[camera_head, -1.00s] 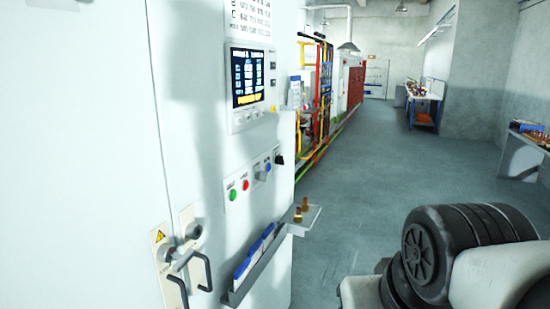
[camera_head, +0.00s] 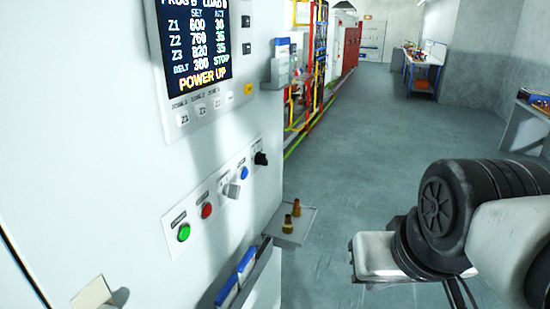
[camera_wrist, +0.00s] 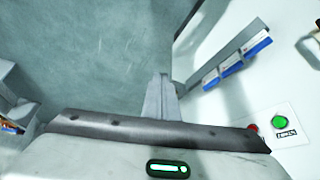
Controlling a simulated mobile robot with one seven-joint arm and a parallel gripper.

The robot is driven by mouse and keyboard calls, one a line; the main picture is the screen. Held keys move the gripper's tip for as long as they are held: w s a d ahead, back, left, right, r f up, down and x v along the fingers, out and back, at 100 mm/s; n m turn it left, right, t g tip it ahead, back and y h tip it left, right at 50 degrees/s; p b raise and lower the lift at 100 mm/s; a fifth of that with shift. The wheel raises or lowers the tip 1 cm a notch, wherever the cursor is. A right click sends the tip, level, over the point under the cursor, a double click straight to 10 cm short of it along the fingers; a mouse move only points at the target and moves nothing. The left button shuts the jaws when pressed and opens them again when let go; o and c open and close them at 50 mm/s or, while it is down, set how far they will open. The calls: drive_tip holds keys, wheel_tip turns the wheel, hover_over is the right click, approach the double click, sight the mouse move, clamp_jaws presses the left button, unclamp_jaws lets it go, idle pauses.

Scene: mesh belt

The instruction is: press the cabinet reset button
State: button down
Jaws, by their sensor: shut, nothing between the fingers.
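The white cabinet (camera_head: 120,150) fills the left of the head view. Its button strip (camera_head: 220,190) holds a green button (camera_head: 184,232), a red button (camera_head: 207,210), a grey selector (camera_head: 234,190), a blue button (camera_head: 244,173) and a black knob (camera_head: 261,158). The strip's small labels are too blurred to read in the head view. In the wrist view, my gripper (camera_wrist: 160,84) is shut and empty over the floor. The green button (camera_wrist: 280,122) and part of the red button (camera_wrist: 252,128) show at its right. The blue button is not visible there.
A display (camera_head: 195,45) reading "POWER UP" sits above the strip. A small shelf (camera_head: 300,225) with two brass pieces and a rack of blue-edged folders (camera_head: 238,275) jut from the cabinet below. The floor (camera_head: 370,130) right of the cabinet is clear.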

sight(244, 173)
drive_tip(key=shift+s, duration=0.2)
drive_tip(key=w+n+t+b, duration=0.4)
drive_tip(key=w+t, duration=0.1)
drive_tip(key=w, duration=1.5)
drive_tip(key=w+a+f+n+t+y+b, duration=0.1)
drive_tip(key=w+a+n+t+y+b, duration=0.1)
drive_tip(key=w+a+n+y, duration=0.4)
drive_tip(key=w+a+n, duration=0.1)
drive_tip(key=w+a, duration=0.1)
drive_tip(key=a, duration=0.3)
drive_tip(key=shift+w+a+f+y+b, duration=0.2)
drive_tip(key=shift+w+a+y+b, duration=0.1)
drive_tip(key=shift+a, duration=0.1)
drive_tip(key=w+a+b, duration=0.3)
drive_tip(key=a, duration=0.5)
